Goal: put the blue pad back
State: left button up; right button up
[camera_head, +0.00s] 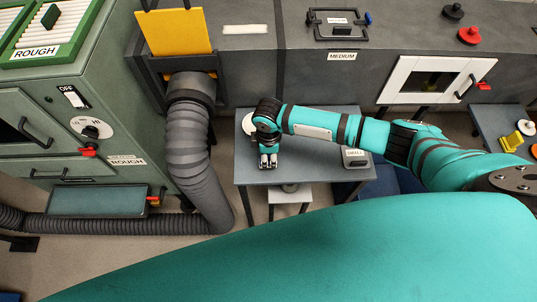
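I cannot make out a clear blue pad in this view. My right gripper (268,160) points down over the grey-blue side table (310,172), near its left part. Its fingertips are small and close together, and I cannot tell whether they hold anything. A white round thing (248,123) on the table is partly hidden behind the gripper. A yellow panel (175,32) stands upright in the slot above the grey flexible duct (188,135). My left gripper is out of view.
A green cabinet (125,95) labelled ROUGH stands at left. The grey MEDIUM housing (240,65) runs along the back, with a white-framed window (432,62). A small labelled block (355,158) sits on the table's right. Dark blue bins (400,182) are beside the table.

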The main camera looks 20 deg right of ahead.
aim_at(269, 156)
jog(key=shift+o, duration=0.5)
jog(key=shift+r, duration=0.15)
notch_tip(269, 156, up, 12)
jog(key=b, duration=0.1)
dwell(0.4)
